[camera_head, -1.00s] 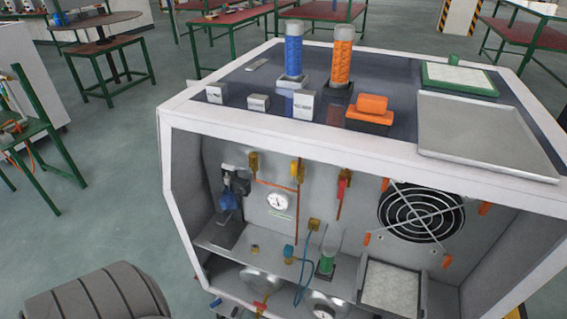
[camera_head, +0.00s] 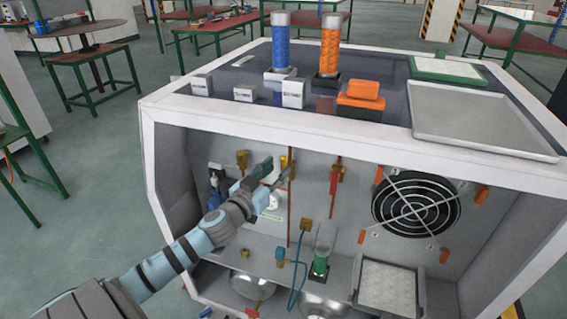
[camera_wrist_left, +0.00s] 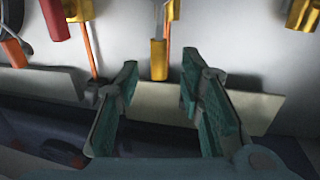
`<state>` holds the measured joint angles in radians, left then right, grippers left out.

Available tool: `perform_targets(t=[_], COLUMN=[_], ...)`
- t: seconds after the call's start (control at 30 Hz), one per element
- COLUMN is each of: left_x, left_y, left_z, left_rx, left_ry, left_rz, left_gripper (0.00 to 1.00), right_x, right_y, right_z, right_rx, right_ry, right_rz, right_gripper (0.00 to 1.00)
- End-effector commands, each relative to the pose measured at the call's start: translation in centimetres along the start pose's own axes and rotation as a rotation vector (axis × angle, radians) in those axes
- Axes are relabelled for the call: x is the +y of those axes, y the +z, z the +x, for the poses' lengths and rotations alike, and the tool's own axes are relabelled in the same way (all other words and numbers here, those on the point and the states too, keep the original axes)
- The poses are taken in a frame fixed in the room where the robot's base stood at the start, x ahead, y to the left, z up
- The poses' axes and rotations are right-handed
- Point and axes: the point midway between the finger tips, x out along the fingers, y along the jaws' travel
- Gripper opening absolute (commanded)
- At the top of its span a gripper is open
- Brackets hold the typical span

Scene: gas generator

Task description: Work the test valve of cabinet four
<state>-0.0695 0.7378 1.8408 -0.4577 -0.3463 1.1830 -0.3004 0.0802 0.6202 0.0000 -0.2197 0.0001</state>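The open-fronted cabinet (camera_head: 400,140) holds several small valves on its back panel. A brass valve (camera_head: 241,160) is on the left, a yellow-handled valve (camera_head: 290,160) is in the middle, and a red-handled valve (camera_head: 335,178) is to their right. No label shows which is the test valve. My left gripper (camera_head: 273,173) is inside the cabinet front, by the middle valve, and partly hides the round gauge (camera_head: 274,199). In the left wrist view my left gripper (camera_wrist_left: 160,68) is open; a yellow handle (camera_wrist_left: 159,60) appears between its fingertips, apart from both. My right gripper is not in view.
A fan (camera_head: 416,203) is at right. Blue (camera_head: 281,50) and orange (camera_head: 329,52) columns stand on top.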

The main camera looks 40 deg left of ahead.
Motion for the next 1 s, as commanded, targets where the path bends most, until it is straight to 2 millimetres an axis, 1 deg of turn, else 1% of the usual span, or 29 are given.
perform_targets(t=[0.03, 0.1, 0.2, 0.3, 0.53, 0.57, 0.7, 0.77, 1.0], left_x=[0.0, 0.0, 0.0, 0.1, 0.1, 0.1, 0.1, 0.1, 0.1], left_y=[-0.7, -0.6, -0.5, -0.4, -0.1, -0.1, -0.1, -0.1, -0.1], left_z=[1.2, 2.5, 3.8, 4.4, 4.5, 4.5, 4.4, 4.4, 4.4], left_rx=[0.001, 0.0, -0.001, 0.0, 0.0, 0.0, -0.001, -0.001, -0.001], left_ry=[-0.003, -0.002, 0.0, 0.001, 0.002, 0.002, 0.002, 0.002, 0.002], left_rz=[-0.008, -0.006, -0.002, 0.0, 0.003, 0.003, 0.004, 0.003, 0.003], left_gripper=[0.35, 0.35, 0.35, 0.35, 0.35, 0.32, 0.09, 0.0, 0.0], right_x=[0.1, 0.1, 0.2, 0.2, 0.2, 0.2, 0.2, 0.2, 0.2], right_y=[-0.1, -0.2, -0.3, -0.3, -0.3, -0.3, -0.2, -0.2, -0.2], right_z=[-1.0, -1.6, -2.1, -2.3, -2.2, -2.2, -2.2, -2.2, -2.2], right_rx=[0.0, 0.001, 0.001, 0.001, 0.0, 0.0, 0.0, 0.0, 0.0], right_ry=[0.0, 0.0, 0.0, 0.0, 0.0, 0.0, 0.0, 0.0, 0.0], right_rz=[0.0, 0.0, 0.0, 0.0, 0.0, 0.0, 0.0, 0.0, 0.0], right_gripper=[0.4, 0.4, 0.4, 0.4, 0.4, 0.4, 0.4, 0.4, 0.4])
